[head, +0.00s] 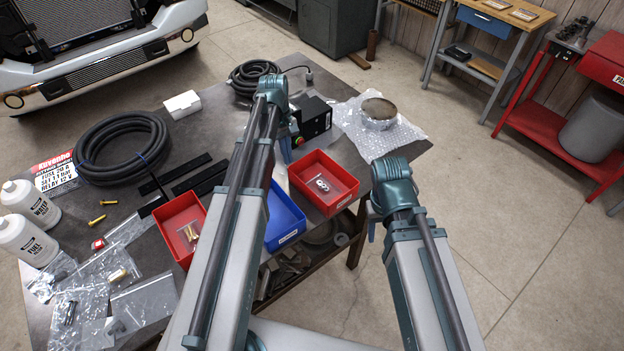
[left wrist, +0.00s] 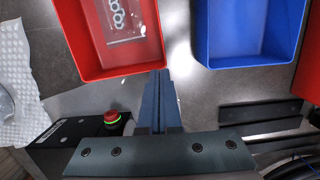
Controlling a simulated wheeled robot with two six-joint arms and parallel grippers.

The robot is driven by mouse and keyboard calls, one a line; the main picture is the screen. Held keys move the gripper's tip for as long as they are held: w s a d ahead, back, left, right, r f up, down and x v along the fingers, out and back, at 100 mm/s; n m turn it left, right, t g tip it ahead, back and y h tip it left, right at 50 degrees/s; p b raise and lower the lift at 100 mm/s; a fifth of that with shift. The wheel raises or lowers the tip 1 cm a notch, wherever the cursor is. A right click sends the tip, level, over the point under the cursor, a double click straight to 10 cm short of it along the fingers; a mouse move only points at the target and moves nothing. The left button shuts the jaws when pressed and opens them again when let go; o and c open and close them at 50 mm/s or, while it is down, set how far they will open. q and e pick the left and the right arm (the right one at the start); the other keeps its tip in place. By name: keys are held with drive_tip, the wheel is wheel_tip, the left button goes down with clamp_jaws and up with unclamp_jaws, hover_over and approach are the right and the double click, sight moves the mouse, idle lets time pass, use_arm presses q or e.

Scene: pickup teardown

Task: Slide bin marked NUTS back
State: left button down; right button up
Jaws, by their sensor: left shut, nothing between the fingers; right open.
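The red bin (head: 341,201) on the right of the row holds a clear bag of ring-shaped nuts; its front label is too small to read. It also shows at the top of the left wrist view (left wrist: 152,58). My left gripper (head: 286,152) is shut and empty. It is behind the bins, its fingertips (left wrist: 160,75) close to the rear corner of this red bin, on the side toward the blue bin. I cannot tell whether they touch it. My right gripper (head: 371,230) is open, off the table's right edge and apart from the bins; its fingers are mostly hidden.
A blue bin (head: 290,234) and another red bin (head: 170,212) stand to the left, partly hidden by my left arm. Behind the bins are a black box with a red button (head: 315,118) and bubble wrap (head: 352,124). Bare table shows behind the bins.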

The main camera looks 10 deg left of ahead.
sight(312, 192)
use_arm(q)
drive_tip(key=s+d, duration=0.2)
drive_tip(key=d, duration=0.1)
drive_tip(key=s+d, duration=0.3)
drive_tip(key=s+d+f+b, duration=0.1)
drive_tip(key=s+d, duration=0.2)
drive_tip(key=shift+d, duration=0.2)
drive_tip(key=shift+w+f, duration=0.1)
drive_tip(key=shift+f, duration=0.15)
drive_tip(key=shift+s+b, duration=0.2)
drive_tip(key=shift+b, duration=0.15)
drive_tip(key=shift+a, duration=0.1)
